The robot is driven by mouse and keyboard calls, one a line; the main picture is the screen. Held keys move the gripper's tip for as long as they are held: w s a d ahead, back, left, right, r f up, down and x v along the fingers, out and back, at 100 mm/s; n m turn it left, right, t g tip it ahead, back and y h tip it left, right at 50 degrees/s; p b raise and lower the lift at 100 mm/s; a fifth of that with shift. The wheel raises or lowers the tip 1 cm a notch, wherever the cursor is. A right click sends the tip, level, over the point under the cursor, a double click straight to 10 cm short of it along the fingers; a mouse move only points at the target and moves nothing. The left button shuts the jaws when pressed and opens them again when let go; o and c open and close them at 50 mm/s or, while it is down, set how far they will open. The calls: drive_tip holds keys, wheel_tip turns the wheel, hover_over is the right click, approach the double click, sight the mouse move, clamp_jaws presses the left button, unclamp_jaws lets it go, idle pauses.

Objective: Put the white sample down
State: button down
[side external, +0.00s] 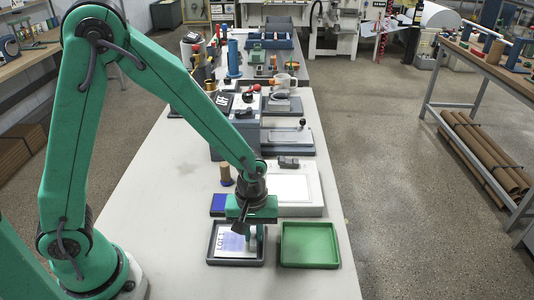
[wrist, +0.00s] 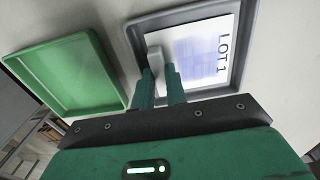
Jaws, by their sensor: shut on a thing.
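The white sample (side external: 231,244) is a flat sheet marked LOT 1 with a pale blue patch. It also shows in the wrist view (wrist: 213,74). It lies within the dark grey tray (side external: 236,263), whose rim surrounds it in the wrist view (wrist: 245,55). My gripper (side external: 253,243) is low over the right side of this tray, fingers pointing down. In the wrist view, its fingers (wrist: 160,75) are shut on a small pale upright block at the sheet's edge. Whether the sheet's underside touches the tray floor cannot be told.
An empty green tray (side external: 309,246) stands just right of the grey tray. A white-topped plate device (side external: 290,188) is behind them, and a blue pad (side external: 218,205) lies behind the grey tray. Lab devices crowd the bench further back. The bench's left front is clear.

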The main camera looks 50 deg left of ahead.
drive_tip(key=shift+f, duration=0.1)
drive_tip(key=c, duration=1.4)
unclamp_jaws()
drive_tip(key=shift+c, duration=0.2)
wheel_tip(320, 180, up, 12)
wheel_tip(320, 180, up, 7)
drive_tip(key=m+t, duration=0.2)
drive_tip(key=m, duration=0.2)
hover_over(228, 236)
drive_tip(key=s+a+r+m+t, duration=0.3)
drive_tip(key=s+a+r+m, duration=0.1)
drive_tip(key=s, duration=0.3)
drive_tip(key=shift+a+m+t, duration=0.3)
drive_tip(key=shift+a+m, duration=0.2)
drive_tip(key=shift+a, duration=0.25)
